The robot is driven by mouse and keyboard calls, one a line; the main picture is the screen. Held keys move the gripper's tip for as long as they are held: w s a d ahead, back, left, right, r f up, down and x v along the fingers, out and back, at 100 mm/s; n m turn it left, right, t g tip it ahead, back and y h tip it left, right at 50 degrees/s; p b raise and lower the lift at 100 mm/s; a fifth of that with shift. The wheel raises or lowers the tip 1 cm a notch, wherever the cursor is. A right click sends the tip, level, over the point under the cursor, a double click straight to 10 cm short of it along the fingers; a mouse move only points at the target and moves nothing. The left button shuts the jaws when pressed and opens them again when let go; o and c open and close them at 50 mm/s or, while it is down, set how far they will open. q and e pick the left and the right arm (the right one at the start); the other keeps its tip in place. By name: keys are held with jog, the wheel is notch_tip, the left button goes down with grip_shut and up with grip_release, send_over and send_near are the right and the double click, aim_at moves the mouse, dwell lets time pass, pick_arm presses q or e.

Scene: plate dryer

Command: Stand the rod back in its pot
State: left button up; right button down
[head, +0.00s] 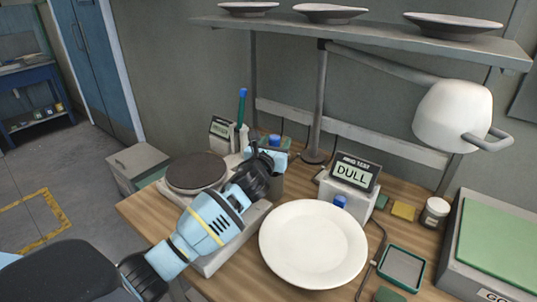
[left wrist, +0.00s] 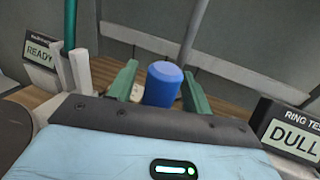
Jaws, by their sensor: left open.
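A blue cylindrical end (left wrist: 164,85), apparently the top of the rod, stands upright between the two green fingers of my left gripper (left wrist: 158,92) in the left wrist view. The fingers are open, with a gap visible on each side of it. In the head view the blue end (head: 275,140) shows just beyond my left gripper (head: 268,152). My right gripper is not in view.
A teal stick (head: 242,107) stands in a pale holder beside the READY display (head: 220,128). A white plate (head: 313,244) is in front of the DULL display (head: 354,172).

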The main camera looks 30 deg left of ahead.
pick_arm(q)
jog(key=s+d+p, duration=0.1)
jog(key=s+d, duration=0.1)
jog(key=s, duration=0.9)
jog(key=shift+s, duration=0.2)
